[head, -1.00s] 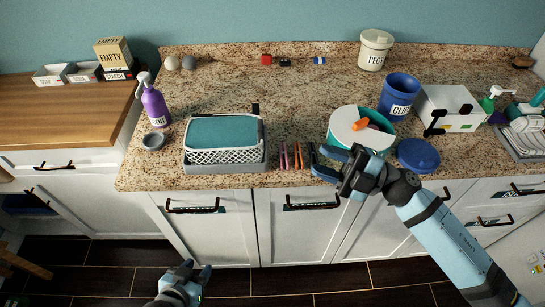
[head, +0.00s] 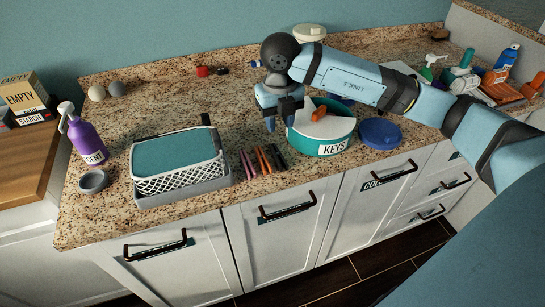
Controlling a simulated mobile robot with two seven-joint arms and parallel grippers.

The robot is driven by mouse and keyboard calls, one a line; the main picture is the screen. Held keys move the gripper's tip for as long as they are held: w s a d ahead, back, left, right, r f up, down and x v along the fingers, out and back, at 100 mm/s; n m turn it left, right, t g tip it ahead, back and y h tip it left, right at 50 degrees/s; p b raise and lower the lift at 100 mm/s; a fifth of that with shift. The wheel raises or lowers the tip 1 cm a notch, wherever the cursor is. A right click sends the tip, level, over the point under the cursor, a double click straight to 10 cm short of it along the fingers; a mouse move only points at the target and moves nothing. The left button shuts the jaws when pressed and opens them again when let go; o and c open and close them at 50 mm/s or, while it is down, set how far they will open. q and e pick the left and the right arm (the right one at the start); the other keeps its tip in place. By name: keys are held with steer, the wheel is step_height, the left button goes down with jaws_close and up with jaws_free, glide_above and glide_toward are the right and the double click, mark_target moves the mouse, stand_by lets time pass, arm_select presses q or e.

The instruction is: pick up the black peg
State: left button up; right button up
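The black peg (head: 279,156) lies on the granite counter (head: 130,100), at the right end of a row of pegs. Orange pegs (head: 264,161) lie just left of it, then pink pegs (head: 248,163). My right gripper (head: 280,123) points down above and behind the black peg, apart from it. Its two fingers are spread with nothing seen between them. My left gripper is out of the picture.
A teal KEYS tub (head: 334,148) with a white lid and orange item stands close right of the pegs. A white basket (head: 178,178) with teal cloth stands left. My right arm covers the counter's back right.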

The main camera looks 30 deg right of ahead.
glide_above(278, 154)
steer(key=f, duration=0.4)
steer(key=shift+w+d+f, duration=0.15)
steer(key=shift+w+f, duration=0.05)
steer(key=shift+f, duration=0.2)
steer(key=shift+s+f, duration=0.2)
steer(key=shift+f, duration=2.45)
jaws_close()
